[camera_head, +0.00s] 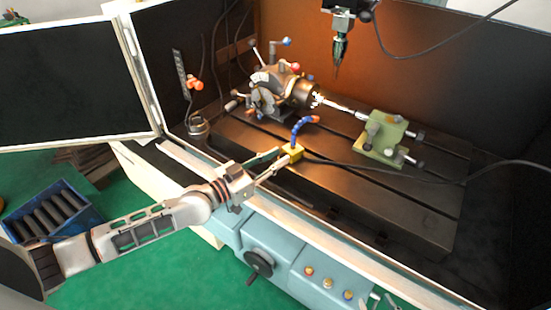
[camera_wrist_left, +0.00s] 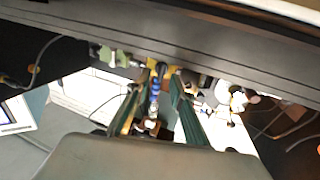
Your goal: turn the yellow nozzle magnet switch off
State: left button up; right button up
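The yellow nozzle magnet base (camera_head: 293,152) sits on the near edge of the dark machine table. A blue segmented hose (camera_head: 300,125) curves up from it to an orange tip (camera_head: 315,118). My left gripper (camera_head: 277,161) reaches in from the left, with its fingertips close to the left side of the yellow base. In the left wrist view my left gripper (camera_wrist_left: 158,88) has its two green fingers apart, with the blue hose (camera_wrist_left: 154,84) and part of the yellow base (camera_wrist_left: 172,70) showing between or beyond them. I cannot make out the switch or any contact. My right gripper is not in view.
The indexing chuck (camera_head: 280,90) stands behind the nozzle, with a green tailstock (camera_head: 382,135) to its right. A spindle tool (camera_head: 339,50) hangs above. A black cable (camera_head: 400,176) runs right from near the base. The enclosure's front rim (camera_head: 330,240) lies under my left arm.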

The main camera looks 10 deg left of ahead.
jog(key=shift+w, duration=0.1)
pick_arm(q)
grip_shut()
jog(key=shift+n, duration=0.3)
pick_arm(e)
jog(key=shift+r, duration=0.1)
pick_arm(q)
jog(key=n, duration=0.3)
jog(key=shift+w+a, duration=0.1)
jog(key=shift+a, duration=0.05)
jog(key=n, duration=0.4)
jog(key=shift+w+a+f, duration=0.1)
jog(key=shift+a+f, duration=0.05)
jog(key=n, duration=0.4)
jog(key=shift+w+a+f+b, duration=0.1)
jog(key=shift+f+b, duration=0.1)
jog(key=shift+b, duration=0.15)
jog(key=n, duration=0.4)
jog(key=shift+f+n+b, duration=0.2)
jog(key=shift+n+b, duration=0.1)
jog(key=shift+b, duration=0.1)
pick_arm(e)
jog(key=shift+f, duration=0.85)
pick_arm(q)
jog(key=shift+n, duration=0.3)
